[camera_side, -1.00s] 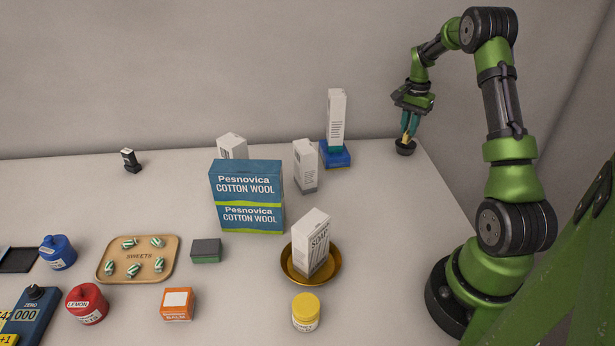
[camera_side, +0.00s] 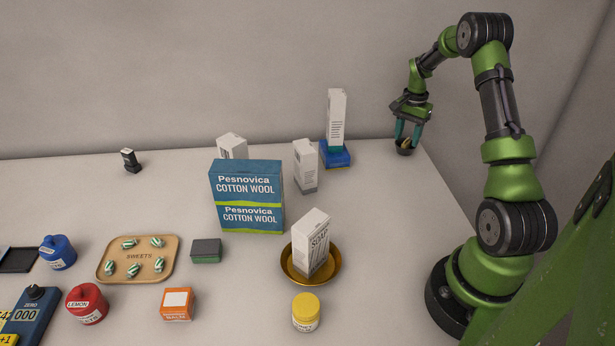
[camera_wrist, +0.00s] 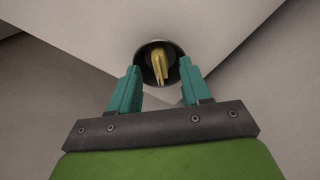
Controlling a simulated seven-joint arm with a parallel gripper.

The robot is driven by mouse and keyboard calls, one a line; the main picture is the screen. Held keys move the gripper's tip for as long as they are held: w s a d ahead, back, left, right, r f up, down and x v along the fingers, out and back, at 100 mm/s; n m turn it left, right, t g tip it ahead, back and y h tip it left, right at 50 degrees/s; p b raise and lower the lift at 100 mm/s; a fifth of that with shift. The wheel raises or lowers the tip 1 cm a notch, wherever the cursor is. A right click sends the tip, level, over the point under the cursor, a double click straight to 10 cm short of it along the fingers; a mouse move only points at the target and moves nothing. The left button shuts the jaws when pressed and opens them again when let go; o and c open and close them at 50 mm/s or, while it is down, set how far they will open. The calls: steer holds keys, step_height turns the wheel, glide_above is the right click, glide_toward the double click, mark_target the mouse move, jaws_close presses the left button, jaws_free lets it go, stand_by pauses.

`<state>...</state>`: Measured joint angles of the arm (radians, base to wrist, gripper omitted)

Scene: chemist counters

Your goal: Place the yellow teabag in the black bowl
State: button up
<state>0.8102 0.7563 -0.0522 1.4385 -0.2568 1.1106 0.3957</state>
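The small black bowl (camera_side: 404,149) stands near the back right corner of the counter. The yellow teabag (camera_wrist: 159,66) lies inside the bowl in the wrist view, where the bowl's dark rim (camera_wrist: 144,54) shows around it. In the side view the teabag is only a small pale patch in the bowl. My gripper (camera_side: 408,143) is just above the bowl, pointing down, with its teal fingers spread apart. In the wrist view its fingers (camera_wrist: 161,76) stand to either side, with nothing held between them.
A blue box (camera_side: 337,157) with a tall white box (camera_side: 337,118) on it stands left of the bowl. White boxes and the Pesnovica cotton wool boxes (camera_side: 247,190) stand further left. A brass dish (camera_side: 288,270) holds a white soap box. Counter is clear in front of the bowl.

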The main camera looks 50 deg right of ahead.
mark_target(407, 144)
stand_by(0.5)
steer(key=shift+r, duration=3.55)
steer(key=shift+d, duration=0.1)
steer(key=shift+s+a+f+n, duration=0.3)
steer(key=shift+a+f, duration=0.15)
steer(key=shift+f, duration=0.15)
steer(key=a+r+n+t, duration=0.25)
steer(key=a+r, duration=0.25)
steer(key=a, duration=0.6)
steer(key=a+r+n+t, duration=0.1)
steer(key=a+r+n, duration=0.35)
steer(key=a, duration=0.75)
steer(key=s+a+r+n+t+y, duration=0.1)
steer(key=s+a+r+n+t, duration=0.1)
steer(key=a, duration=0.6)
steer(key=s+a+r+n+t+y, duration=0.1)
steer(key=s+a+r+n, duration=0.2)
steer(key=s+a, duration=0.4)
steer(key=shift+a+r+n+t, duration=0.35)
steer(key=shift+a+n, duration=0.35)
steer(key=shift+a, duration=0.3)
